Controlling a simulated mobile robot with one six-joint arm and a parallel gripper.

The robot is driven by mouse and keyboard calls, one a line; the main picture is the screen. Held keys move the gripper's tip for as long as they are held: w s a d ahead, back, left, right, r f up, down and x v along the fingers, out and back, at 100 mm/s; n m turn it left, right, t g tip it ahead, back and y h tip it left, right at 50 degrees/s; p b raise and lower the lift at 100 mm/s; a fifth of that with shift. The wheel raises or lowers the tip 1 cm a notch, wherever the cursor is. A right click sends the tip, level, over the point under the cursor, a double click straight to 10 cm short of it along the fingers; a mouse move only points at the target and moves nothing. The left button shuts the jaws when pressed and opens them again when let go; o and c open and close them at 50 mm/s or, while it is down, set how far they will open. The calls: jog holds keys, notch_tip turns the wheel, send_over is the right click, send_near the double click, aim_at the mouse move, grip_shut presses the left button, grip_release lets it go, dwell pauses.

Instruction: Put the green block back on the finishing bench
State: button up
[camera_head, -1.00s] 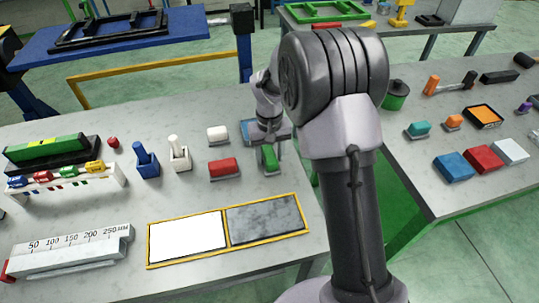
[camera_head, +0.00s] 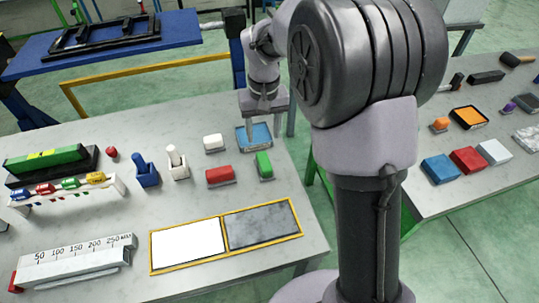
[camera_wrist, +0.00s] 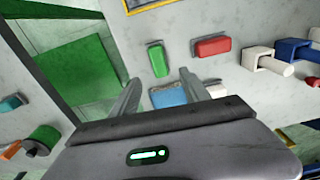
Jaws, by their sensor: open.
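The green block (camera_head: 264,165) rests on the grey bench (camera_head: 105,207), to the right of the red block (camera_head: 220,174) and in front of the blue square tray (camera_head: 259,137). My gripper (camera_head: 265,117) is above the bench, over the blue tray and behind the green block. In the wrist view my gripper (camera_wrist: 159,78) has its two fingers spread wide with nothing between them. The green block (camera_wrist: 157,60) lies beyond the fingertips, apart from them. Whether this bench is the finishing bench, I cannot tell from a label.
A white block (camera_head: 213,143) and white and blue holders stand left of the tray. A yellow-framed white and grey panel (camera_head: 225,237) lies in front. A second bench (camera_head: 445,205) with coloured blocks stands right, beyond a gap. A blue table (camera_head: 100,45) is behind.

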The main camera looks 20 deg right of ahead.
jog(key=s+a+r+m+t, duration=0.1)
jog(key=s+r+m+t, duration=0.1)
jog(key=s+r, duration=0.8)
jog(key=s+a+m+t+y, duration=0.1)
jog(key=s+a+m+t, duration=0.1)
jog(key=s, duration=1.4)
jog(key=shift+a+r+t+y, duration=0.25)
jog(key=shift+r+t+y, duration=0.15)
jog(key=shift+t, duration=0.3)
notch_tip(320, 180, down, 3)
jog(key=b, duration=0.3)
